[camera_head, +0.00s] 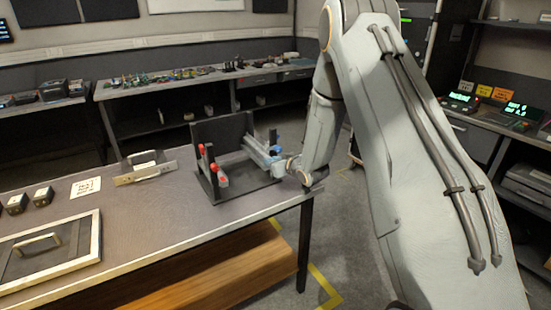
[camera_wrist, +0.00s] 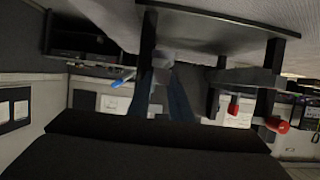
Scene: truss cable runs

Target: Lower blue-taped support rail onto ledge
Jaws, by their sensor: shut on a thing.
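A black fixture (camera_head: 212,136) with an upright back panel and a flat base stands near the table's right end. Two red knobs (camera_head: 222,180) are on its left side, and they also show in the wrist view (camera_wrist: 278,125). A grey-blue bar with blue ends (camera_head: 258,154), apparently the blue-taped support rail, is at the fixture's right side; a blue piece (camera_wrist: 122,82) shows in the wrist view. My gripper (camera_head: 282,164) is at the bar's near right end, shut on it. The jaw contact is small and partly hidden. I cannot tell whether the rail touches the ledge.
The table (camera_head: 150,215) carries a grey bracket (camera_head: 146,171), a white marked card (camera_head: 86,187), small black blocks (camera_head: 43,196) and a framed panel with a handle (camera_head: 50,262). The table's front edge and right corner are close to my arm. Back benches hold clutter.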

